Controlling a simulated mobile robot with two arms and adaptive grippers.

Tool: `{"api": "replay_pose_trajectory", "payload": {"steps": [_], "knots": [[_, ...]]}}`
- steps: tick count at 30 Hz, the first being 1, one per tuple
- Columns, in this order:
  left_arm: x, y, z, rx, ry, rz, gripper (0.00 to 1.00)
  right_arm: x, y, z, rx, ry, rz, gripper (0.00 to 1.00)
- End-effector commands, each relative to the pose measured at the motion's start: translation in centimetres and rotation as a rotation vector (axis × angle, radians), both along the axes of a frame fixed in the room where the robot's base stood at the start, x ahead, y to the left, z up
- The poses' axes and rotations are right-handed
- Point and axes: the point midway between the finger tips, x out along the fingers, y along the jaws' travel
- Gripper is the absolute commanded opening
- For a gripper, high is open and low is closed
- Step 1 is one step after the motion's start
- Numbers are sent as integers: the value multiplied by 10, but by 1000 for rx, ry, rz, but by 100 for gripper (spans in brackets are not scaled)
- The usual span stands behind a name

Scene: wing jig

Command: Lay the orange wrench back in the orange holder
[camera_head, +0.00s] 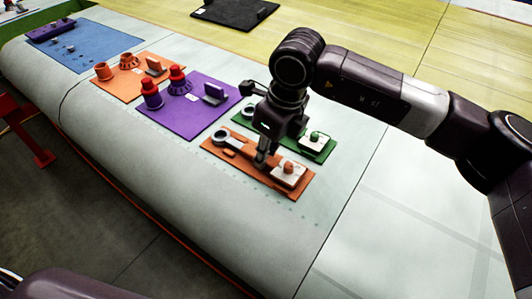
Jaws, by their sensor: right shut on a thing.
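The orange holder (295,191) is a flat orange board lying on the pale wing surface near the middle of the view. The orange wrench (222,138) shows its grey ring end and handle over the left part of that board. My right gripper (262,162) points down over the middle of the board and is shut on the wrench. The fingers hide part of the wrench, and I cannot tell whether it touches the board. A white block with an orange knob (288,172) sits at the board's right end. My left gripper is not in view.
A green board (323,156) with a similar white block and a ring end lies just behind. A purple board (205,120), an orange board (127,90) and a blue mat (75,60) lie to the left. The wing surface at right (345,215) is clear.

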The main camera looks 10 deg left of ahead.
Motion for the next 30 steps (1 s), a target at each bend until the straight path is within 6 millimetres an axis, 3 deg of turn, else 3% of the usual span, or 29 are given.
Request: {"api": "replay_pose_trajectory", "payload": {"steps": [10,11,16,25,30], "knots": [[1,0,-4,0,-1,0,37,0,1,-1,2,-2,0,0],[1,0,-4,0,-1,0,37,0,1,-1,2,-2,0,22],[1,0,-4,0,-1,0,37,0,0,-2,1,-2,0,40],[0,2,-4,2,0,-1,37,0,0,-2,-1,0,0,40],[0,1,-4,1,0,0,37,-1,-4,17,1,-3,0,40]]}}
